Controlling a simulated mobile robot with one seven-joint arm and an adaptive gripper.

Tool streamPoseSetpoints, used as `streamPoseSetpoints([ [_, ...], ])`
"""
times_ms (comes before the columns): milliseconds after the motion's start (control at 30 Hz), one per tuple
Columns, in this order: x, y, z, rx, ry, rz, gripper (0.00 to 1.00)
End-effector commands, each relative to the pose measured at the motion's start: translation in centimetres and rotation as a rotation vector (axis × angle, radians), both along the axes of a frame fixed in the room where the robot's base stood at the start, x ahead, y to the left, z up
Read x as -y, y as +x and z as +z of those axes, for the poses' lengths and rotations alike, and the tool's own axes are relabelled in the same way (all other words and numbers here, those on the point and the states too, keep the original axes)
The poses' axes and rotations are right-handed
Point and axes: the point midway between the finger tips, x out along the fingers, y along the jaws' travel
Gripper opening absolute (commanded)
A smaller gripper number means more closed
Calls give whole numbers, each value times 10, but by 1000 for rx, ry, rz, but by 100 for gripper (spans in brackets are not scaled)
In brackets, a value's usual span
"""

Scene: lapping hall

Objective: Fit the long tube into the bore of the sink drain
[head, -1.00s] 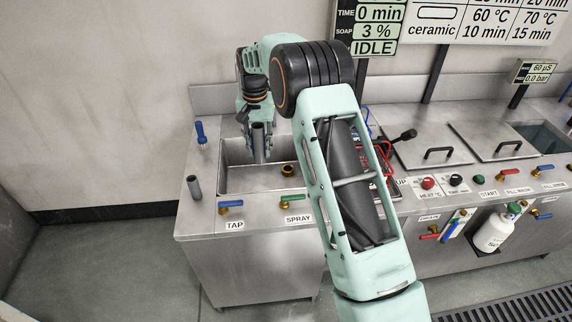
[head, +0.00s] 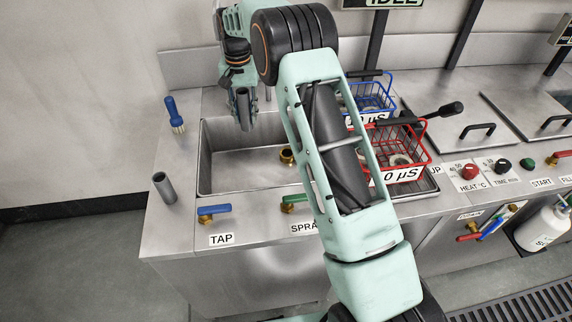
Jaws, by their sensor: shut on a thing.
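The sink (head: 212,175) is a steel basin in the counter at the centre left of the head view. Its brass drain (head: 287,157) stands up from the basin floor, right of the middle, partly beside my arm. My gripper (head: 240,88) is above the back of the basin, left of the drain in the picture. It is shut on a grey tube (head: 244,112), which hangs down close to upright. The tube's lower end is apart from the drain. My arm and wrist hide much of the grip, so the tube's full length is not clear.
A shorter grey tube (head: 164,187) stands at the counter's left front, near a blue brush (head: 174,115). A red basket (head: 405,150) and a blue basket (head: 370,97) stand right of the sink. Blue (head: 213,210) and green (head: 293,198) tap handles line the front edge.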

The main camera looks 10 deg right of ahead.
Motion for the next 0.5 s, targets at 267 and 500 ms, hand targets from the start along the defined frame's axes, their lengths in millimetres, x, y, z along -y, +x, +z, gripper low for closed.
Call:
streamPoseSetpoints([
  [267, 0, 0, -60, 1, 0, 0, 0],
  [500, 1, 1, -75, 1, 0, 0, 0],
])
